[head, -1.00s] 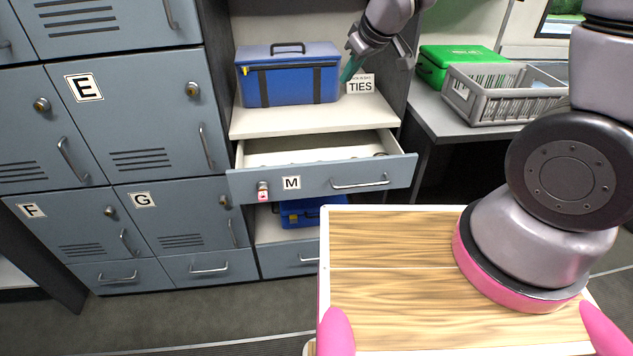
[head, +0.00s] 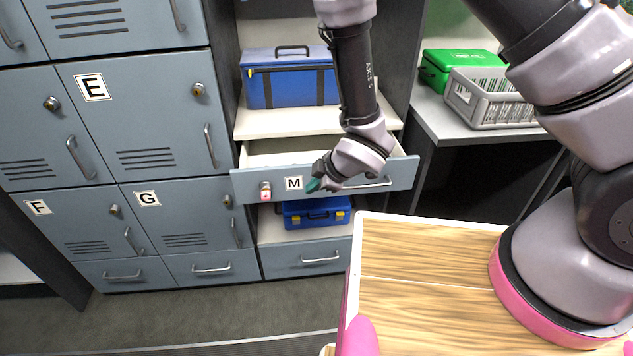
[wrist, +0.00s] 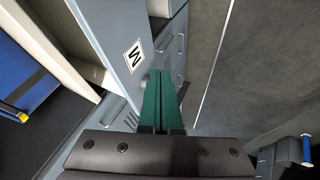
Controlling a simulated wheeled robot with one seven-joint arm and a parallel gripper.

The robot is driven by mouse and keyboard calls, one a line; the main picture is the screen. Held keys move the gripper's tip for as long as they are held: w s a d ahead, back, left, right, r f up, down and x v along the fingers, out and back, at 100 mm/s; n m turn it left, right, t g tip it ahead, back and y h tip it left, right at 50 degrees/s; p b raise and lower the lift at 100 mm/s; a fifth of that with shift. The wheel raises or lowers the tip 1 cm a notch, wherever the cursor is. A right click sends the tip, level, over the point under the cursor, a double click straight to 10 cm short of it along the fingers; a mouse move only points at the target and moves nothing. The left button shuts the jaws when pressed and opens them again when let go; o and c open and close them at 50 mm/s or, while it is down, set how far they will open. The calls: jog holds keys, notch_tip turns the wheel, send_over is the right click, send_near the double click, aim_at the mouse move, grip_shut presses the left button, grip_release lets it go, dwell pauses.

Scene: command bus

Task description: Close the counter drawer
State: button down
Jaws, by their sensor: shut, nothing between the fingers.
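The counter drawer (head: 247,184), grey-blue with an "M" label, stands partly open under the white counter shelf. Its pale inside shows behind the front panel. Its bar handle is partly hidden behind my gripper. A small red and white lock or tag hangs at the front's left end. My gripper (head: 313,186) has green fingertips, is shut and empty, and is in front of the drawer front, just right of the label. In the wrist view the shut green fingers (wrist: 160,100) lie beside the drawer front (wrist: 112,40); I cannot tell whether they touch it.
A blue toolbox (head: 290,85) sits on the counter above. Another blue case (head: 315,213) is on the shelf below. Grey lockers (head: 150,120) stand left. A green case (head: 450,65) and grey crate (head: 490,100) are on the right desk. Floor in front is clear.

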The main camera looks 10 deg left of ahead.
jog(key=w+a+f, duration=0.2)
jog(key=w+f, duration=0.1)
jog(key=w+a+f, duration=0.2)
jog(key=shift+w, duration=0.5)
jog(key=shift+w+r, duration=0.1)
jog(key=w+a, duration=0.1)
jog(key=w, duration=0.3)
jog(key=w+a, duration=0.1)
jog(key=w, duration=0.4)
jog(key=w+a, duration=0.2)
jog(key=w, duration=0.3)
jog(key=shift+w+a, duration=0.1)
jog(key=shift+w, duration=0.1)
jog(key=shift+w+a+r, duration=0.1)
jog(key=shift+w, duration=0.35)
